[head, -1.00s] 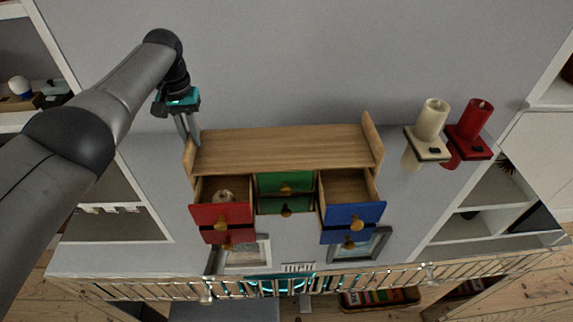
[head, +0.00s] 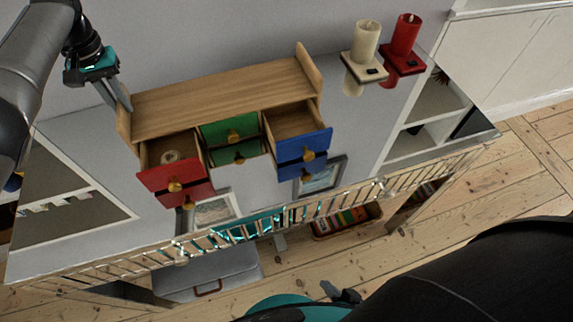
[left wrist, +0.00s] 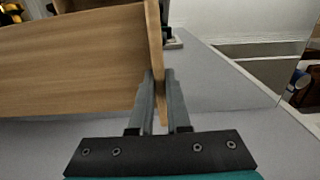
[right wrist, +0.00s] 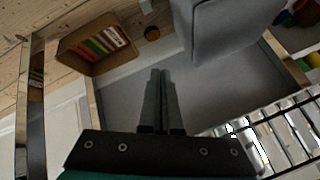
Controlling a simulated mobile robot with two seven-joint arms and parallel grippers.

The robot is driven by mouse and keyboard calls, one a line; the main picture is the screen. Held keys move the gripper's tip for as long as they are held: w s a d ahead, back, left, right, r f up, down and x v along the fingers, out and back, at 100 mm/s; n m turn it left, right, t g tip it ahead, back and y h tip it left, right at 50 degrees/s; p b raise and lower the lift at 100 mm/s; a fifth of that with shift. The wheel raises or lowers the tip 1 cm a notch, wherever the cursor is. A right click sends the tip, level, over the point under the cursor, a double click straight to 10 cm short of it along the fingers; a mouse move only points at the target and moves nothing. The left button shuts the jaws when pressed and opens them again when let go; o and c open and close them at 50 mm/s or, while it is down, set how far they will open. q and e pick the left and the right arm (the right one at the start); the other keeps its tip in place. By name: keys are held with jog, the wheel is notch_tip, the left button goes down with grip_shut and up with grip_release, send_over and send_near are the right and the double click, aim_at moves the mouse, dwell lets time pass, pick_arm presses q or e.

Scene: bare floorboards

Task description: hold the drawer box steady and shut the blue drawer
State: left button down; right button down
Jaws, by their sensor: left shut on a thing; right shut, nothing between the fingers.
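The wooden drawer box (head: 215,88) stands on the grey surface in the head view, with red, green and blue drawer fronts. The upper blue drawer (head: 315,142) is pulled out, and its inside looks empty. My left gripper (head: 124,104) is shut on the box's left side panel; the left wrist view shows its fingers (left wrist: 160,82) on either side of that panel (left wrist: 154,45). My right gripper (head: 335,291) is low at the bottom of the head view, beyond the railing and well away from the box. Its empty fingers (right wrist: 160,75) are together in the right wrist view.
The upper red drawer (head: 165,178) is also out, with a small round thing inside. A cream candle (head: 365,42) and a red candle (head: 405,35) stand on holders right of the box. A railing (head: 335,207) runs in front. A book bin (head: 347,222) sits on the floor.

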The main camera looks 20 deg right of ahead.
aim_at(310, 159)
pick_arm(q)
jog(key=shift+f, duration=0.1)
pick_arm(e)
jog(key=w+r+m+t, duration=0.2)
jog(key=r+m+t, duration=0.15)
jog(key=r, duration=0.55)
jog(key=w+d+r+m+t+h, duration=0.1)
jog(key=w+r+m+t, duration=0.15)
jog(key=r+m, duration=0.45)
jog(key=w+r+m+t, duration=0.15)
jog(key=r+t, duration=0.25)
jog(key=r, duration=0.8)
jog(key=shift+m+h, duration=0.3)
jog(key=shift+m, duration=0.2)
jog(key=w, duration=1.3)
jog(key=shift+w+d+f, duration=0.1)
jog(key=shift+w, duration=0.3)
jog(key=shift+w, duration=0.1)
jog(key=w, duration=1)
jog(key=shift+w, duration=0.3)
jog(key=shift+s, duration=0.1)
pick_arm(q)
jog(key=shift+d, duration=0.1)
pick_arm(e)
jog(key=s, duration=1.4)
